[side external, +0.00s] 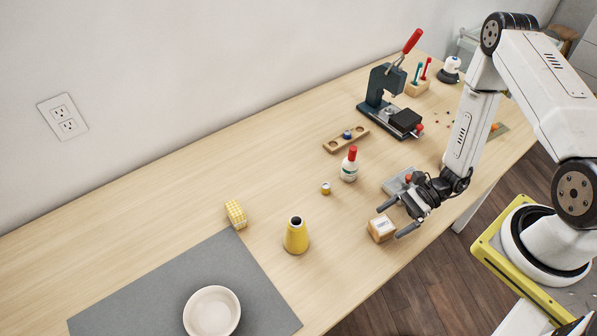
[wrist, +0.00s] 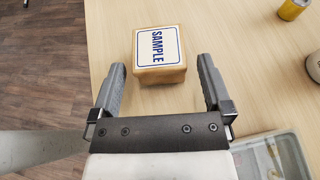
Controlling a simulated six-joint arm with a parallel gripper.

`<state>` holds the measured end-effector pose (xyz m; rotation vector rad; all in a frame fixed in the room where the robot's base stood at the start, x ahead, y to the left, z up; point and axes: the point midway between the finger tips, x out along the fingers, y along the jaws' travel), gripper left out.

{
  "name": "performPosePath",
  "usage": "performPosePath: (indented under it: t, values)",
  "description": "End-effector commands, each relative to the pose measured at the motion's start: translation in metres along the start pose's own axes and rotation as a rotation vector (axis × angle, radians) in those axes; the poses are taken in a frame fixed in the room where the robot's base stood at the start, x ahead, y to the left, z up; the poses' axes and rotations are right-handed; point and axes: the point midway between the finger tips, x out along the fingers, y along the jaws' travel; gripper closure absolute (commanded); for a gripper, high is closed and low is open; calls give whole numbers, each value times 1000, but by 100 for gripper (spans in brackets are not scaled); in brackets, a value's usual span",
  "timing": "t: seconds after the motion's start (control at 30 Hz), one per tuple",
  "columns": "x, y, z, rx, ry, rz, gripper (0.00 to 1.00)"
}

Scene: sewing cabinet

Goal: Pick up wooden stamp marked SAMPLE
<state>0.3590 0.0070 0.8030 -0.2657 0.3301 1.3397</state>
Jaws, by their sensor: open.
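The wooden stamp (wrist: 159,53) is a light wood block with a white label reading SAMPLE in blue on its top. In the side view the stamp (side external: 381,229) sits on the table near its front edge. My gripper (wrist: 163,78) is open, and its two grey fingers point toward the stamp. In the wrist view the stamp lies just ahead of and between the fingertips, with space on each side. In the side view my gripper (side external: 392,220) is low at the stamp. I cannot tell whether either finger touches it.
A clear-lidded tray (wrist: 270,158) lies right of my gripper. A grey mat (side external: 150,290) holds a white bowl (side external: 211,312). A press (side external: 385,95) stands at the back.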

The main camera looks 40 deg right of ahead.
Motion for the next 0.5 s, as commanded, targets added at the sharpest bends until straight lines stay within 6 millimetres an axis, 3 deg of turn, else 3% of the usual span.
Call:
performPosePath:
  t: [0.5]
  values:
    - [44, 1, -1, 0, 0, 2, 0]
